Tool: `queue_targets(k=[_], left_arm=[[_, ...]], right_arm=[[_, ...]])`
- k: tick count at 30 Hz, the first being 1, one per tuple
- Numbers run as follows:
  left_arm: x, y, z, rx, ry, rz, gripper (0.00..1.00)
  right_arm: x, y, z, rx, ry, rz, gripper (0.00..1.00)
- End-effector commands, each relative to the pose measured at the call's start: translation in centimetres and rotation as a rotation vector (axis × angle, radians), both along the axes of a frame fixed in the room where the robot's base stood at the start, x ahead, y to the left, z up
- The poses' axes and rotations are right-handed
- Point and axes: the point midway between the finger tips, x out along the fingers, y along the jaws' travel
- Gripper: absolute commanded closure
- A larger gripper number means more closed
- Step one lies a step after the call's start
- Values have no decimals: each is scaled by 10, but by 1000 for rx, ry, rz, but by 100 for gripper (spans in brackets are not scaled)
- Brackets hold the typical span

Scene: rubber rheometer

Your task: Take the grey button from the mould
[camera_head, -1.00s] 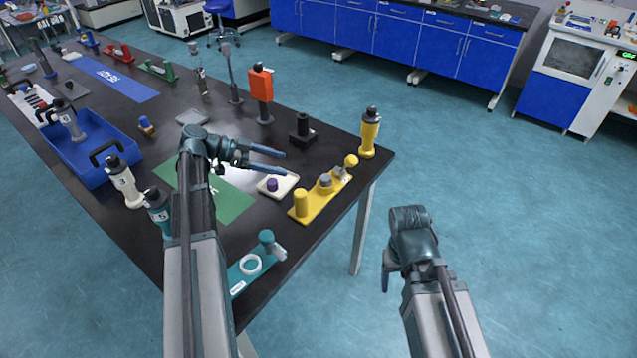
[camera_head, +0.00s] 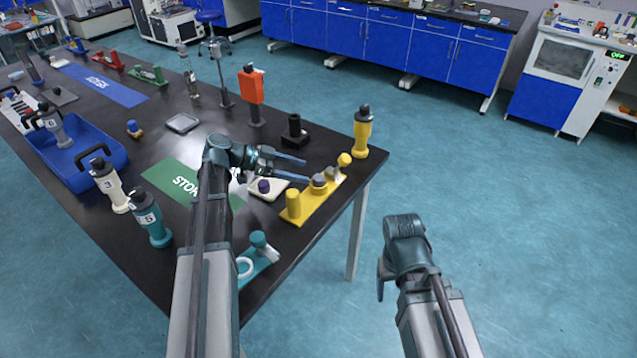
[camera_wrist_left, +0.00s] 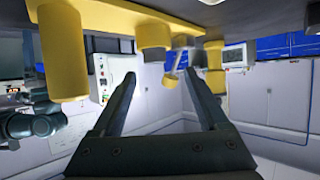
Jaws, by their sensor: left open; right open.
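The yellow mould (camera_head: 312,204) lies near the table's right corner, with a yellow post at its near end. The grey button (camera_head: 318,181) sits on its middle. My left gripper (camera_head: 306,169) is open and empty, with its fingertips just left of the grey button; I cannot tell whether they touch it. In the left wrist view, which looks upside down, the open fingers (camera_wrist_left: 160,78) point toward the yellow mould (camera_wrist_left: 105,18) along the top. My right gripper (camera_head: 382,280) hangs off the table, open and apart from everything.
A white block with a purple button (camera_head: 264,186) lies beside the mould, under my left gripper. A yellow-and-black bottle (camera_head: 362,132) stands at the corner. A black stand (camera_head: 294,130) and an orange device (camera_head: 251,90) are behind. A teal fixture (camera_head: 256,262) is in front.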

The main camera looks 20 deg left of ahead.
Motion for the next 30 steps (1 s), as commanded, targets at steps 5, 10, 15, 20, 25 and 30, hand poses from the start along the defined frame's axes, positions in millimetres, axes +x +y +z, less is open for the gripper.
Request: queue_targets(k=[5,10,15,20,25,30], left_arm=[[1,-16,-15,0,0,-3,23],[8,-37,-26,0,0,-3,23],[12,-42,-27,0,0,0,23],[11,-42,-26,0,1,0,30],[11,-42,-26,0,1,0,61],[11,-42,-26,0,1,0,92]], right_arm=[[0,0,-15,0,0,0,30],[0,0,-26,0,0,0,30],[0,0,-27,0,0,0,30],[0,0,-26,0,0,0,30],[0,0,-26,0,0,0,30],[0,0,-26,0,0,0,30]])
